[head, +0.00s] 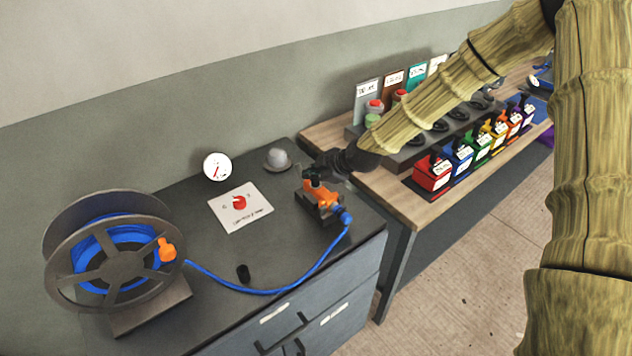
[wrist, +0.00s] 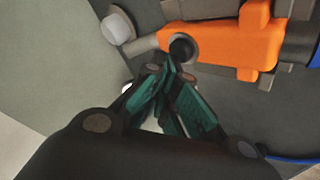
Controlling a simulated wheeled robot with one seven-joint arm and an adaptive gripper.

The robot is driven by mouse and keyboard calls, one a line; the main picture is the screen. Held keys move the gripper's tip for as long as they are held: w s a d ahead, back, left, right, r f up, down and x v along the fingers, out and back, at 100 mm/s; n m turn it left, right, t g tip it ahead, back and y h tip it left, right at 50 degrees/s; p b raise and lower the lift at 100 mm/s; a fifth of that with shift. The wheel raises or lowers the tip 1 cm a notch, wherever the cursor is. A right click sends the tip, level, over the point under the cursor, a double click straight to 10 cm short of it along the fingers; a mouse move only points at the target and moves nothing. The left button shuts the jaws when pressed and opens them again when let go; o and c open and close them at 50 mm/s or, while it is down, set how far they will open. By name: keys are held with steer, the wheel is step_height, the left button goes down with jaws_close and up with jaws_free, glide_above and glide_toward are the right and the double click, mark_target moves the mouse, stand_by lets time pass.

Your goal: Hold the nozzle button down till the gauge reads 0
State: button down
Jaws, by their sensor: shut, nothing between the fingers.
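The orange nozzle (head: 320,195) rests in a dark stand on the grey bench, joined to a blue hose. It fills the top right of the wrist view (wrist: 225,45). Its dark round button (wrist: 183,47) shows there at the nozzle's left end. My gripper (wrist: 167,68) is shut and empty, its teal-padded fingertips right beside the button. I cannot tell whether they touch it. In the head view my gripper (head: 314,174) is just above the nozzle. The white round gauge (head: 217,167) is at the wall; its red needle shows, but its reading is too small to tell.
A hose reel (head: 125,262) stands at the left, with blue hose (head: 265,291) running across the bench. A card with a red knob (head: 239,204) and a grey domed object (head: 278,159) lie behind. Coloured containers (head: 432,174) line the wooden table at right.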

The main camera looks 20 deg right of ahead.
mark_target(314, 184)
steer(key=shift+r, duration=0.5)
steer(key=shift+r+p, duration=1.45)
steer(key=shift+r, duration=1.05)
steer(key=shift+d, duration=0.1)
